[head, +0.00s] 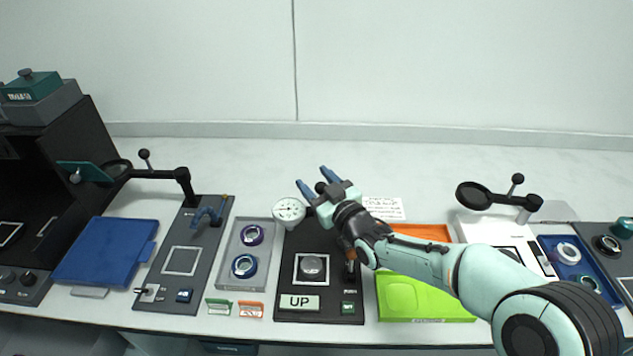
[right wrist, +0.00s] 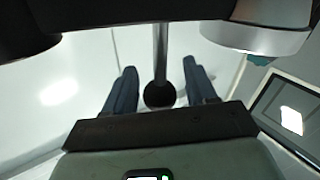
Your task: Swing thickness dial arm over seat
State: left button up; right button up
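The thickness dial (head: 289,210) is a round white gauge at the back left of a dark base plate (head: 287,256). The seat (head: 312,268) is a round grey pad inside a white square on that plate, with the dial to its upper left, not over it. My right gripper (head: 313,178) is at the back of the plate, its blue fingers apart. In the right wrist view, a dark ball knob (right wrist: 159,95) on a grey rod (right wrist: 160,50) stands between the open fingers, with gaps on both sides. My forearm hides much of the dial arm. My left gripper is not in view.
An "UP" label (head: 299,302) sits at the plate's front. A grey tray (head: 242,283) with two rings lies left, a green tray (head: 425,300) and an orange tray (head: 420,232) right. A magnifier (head: 473,196) stands further right. The table behind is largely clear.

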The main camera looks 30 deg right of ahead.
pick_arm(q)
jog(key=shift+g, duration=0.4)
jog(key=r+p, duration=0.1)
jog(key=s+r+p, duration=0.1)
jog(key=p, duration=0.1)
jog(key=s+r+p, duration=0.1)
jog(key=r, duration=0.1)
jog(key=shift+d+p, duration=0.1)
jog(key=shift+p, duration=0.3)
pick_arm(e)
notch_tip(320, 180, up, 20)
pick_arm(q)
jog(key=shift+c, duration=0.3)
